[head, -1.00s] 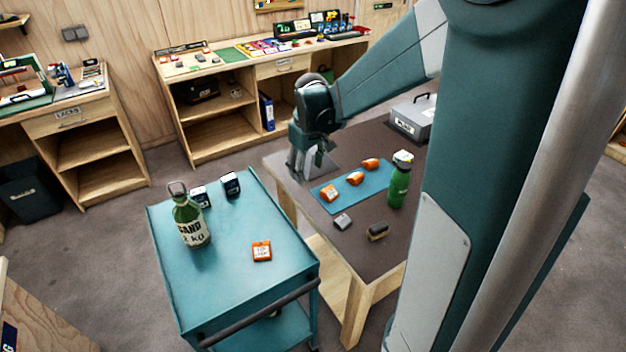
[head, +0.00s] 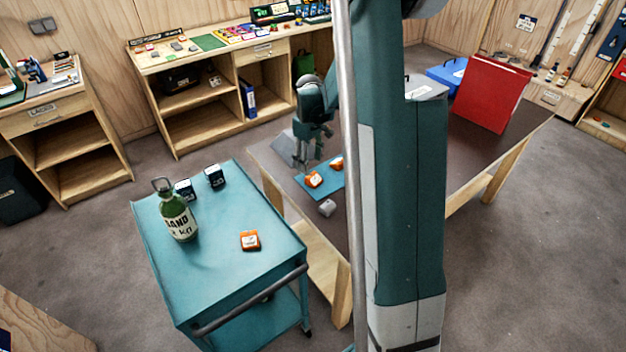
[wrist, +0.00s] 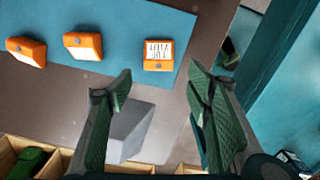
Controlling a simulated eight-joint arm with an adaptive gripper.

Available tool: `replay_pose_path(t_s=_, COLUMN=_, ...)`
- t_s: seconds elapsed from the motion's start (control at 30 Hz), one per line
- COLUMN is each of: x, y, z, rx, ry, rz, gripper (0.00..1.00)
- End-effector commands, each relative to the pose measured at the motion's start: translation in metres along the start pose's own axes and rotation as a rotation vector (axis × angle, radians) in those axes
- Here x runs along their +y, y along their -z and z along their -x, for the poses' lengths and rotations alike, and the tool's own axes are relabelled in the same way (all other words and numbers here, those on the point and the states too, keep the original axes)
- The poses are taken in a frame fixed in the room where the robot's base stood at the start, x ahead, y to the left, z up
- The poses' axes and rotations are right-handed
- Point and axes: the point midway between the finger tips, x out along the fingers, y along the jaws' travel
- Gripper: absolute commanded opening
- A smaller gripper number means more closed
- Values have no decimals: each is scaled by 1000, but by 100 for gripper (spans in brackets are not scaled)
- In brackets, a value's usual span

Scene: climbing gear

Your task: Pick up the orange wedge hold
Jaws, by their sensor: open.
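Orange holds lie on a blue mat. The nearest one to my gripper, a blocky piece with a white marked face (wrist: 158,50), also shows in the head view (head: 314,180). Two more orange pieces sit left of it in the wrist view, a middle one (wrist: 83,45) and a far left one (wrist: 26,50). Another orange piece with a white label (head: 249,240) is on the teal cart. Which one is the wedge is hard to tell by shape. My gripper (wrist: 158,78) is open and empty above the mat's edge (wrist: 120,12), just short of the nearest orange piece; it also shows in the head view (head: 304,163).
A grey sloped piece (wrist: 130,130) lies below my fingers. A small grey hold (head: 327,208) is near the table's front edge. The cart (head: 205,285) carries a green bottle (head: 177,218) and two dark blocks. A red panel (head: 490,92) stands on the table. My column hides the table's middle.

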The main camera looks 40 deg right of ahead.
Motion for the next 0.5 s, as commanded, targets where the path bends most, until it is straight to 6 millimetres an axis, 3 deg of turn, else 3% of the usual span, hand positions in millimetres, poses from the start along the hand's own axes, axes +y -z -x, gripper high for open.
replay_pose_path(t_s=0.5, x=2, y=-1, z=-6, rx=-3, ry=2, rz=1, gripper=50)
